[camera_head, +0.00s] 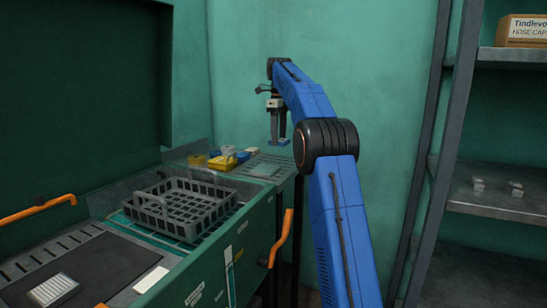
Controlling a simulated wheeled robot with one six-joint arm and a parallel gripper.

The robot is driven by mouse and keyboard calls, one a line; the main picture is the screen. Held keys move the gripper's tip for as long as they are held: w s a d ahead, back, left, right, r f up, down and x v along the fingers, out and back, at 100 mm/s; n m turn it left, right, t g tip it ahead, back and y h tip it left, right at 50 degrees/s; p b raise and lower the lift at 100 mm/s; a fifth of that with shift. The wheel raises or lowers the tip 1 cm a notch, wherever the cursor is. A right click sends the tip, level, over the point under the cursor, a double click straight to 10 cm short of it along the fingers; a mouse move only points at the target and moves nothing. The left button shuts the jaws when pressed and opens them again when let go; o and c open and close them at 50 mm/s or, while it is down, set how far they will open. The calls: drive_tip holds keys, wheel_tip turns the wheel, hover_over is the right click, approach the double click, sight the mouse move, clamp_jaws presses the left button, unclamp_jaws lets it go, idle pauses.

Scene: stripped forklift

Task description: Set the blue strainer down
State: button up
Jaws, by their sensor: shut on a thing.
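My gripper (278,136) points down at the far end of my blue arm, near the back wall. It is shut on a small, flat blue piece, the blue strainer (278,142). The strainer appears to be above the far right end of the grey metal top (262,170), but the gap below it is hard to judge from here. The fingers hide part of the strainer.
Several small yellow, white and blue items (222,161) lie left of my gripper. A grey handled basket (185,207) stands nearer, on the green machine (240,228). Orange handles (281,238) stick out. A metal shelf rack (490,198) stands at right.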

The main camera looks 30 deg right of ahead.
sight(279, 161)
drive_tip(key=shift+f, duration=3.6)
drive_tip(key=o, duration=1.2)
drive_tip(key=shift+f, duration=0.1)
wheel_tip(279, 161, up, 12)
drive_tip(key=shift+f, duration=0.1)
drive_tip(key=shift+r, duration=0.2)
